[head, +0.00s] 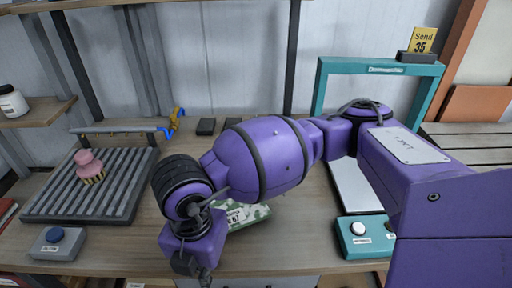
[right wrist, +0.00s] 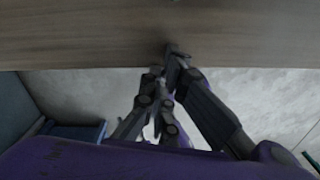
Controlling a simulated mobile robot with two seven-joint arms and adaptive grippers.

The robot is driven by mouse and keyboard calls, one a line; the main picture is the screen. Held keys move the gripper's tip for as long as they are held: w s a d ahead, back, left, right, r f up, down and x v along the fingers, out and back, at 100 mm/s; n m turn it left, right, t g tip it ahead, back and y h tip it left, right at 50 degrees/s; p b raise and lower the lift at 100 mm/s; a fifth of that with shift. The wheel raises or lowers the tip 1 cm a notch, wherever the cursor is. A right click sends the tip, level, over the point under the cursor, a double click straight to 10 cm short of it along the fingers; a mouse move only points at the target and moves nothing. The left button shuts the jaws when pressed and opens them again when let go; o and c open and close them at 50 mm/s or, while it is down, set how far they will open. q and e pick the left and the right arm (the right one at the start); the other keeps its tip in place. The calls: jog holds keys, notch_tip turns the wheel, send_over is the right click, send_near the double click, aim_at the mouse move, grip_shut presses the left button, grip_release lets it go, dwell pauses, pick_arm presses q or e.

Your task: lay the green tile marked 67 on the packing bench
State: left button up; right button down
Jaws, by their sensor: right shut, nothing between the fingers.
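The green tile (head: 248,214) with a white label ending in 67 lies on the wooden table (head: 300,235) in the head view. My right arm and wrist cover part of it. My right gripper (head: 204,277) hangs at the lower middle of the head view, at the table's front side, left of and nearer than the tile. In the right wrist view my right gripper (right wrist: 172,55) has its fingers together and empty, close to the wooden table edge (right wrist: 100,40). Which surface is the packing bench I cannot tell. My left gripper is not in view.
A ribbed grey tray (head: 60,205) holding a pink cupcake-like object (head: 91,168) stands left. A blue-button box (head: 58,242) is in front of it. A teal frame (head: 322,95) carries a yellow "Send 35" card (head: 423,41). A white-button box (head: 364,236) is front right. A slatted surface (head: 470,142) lies far right.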

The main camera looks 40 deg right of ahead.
aim_at(239, 215)
jog(key=w+d, duration=0.2)
jog(key=shift+w+d+r, duration=0.25)
jog(key=shift+w+d, duration=0.05)
jog(key=shift+w, duration=0.15)
jog(key=shift+w+d, duration=1.05)
jog(key=shift+d, duration=0.2)
jog(key=shift+w+d, duration=0.15)
jog(key=shift+d, duration=0.05)
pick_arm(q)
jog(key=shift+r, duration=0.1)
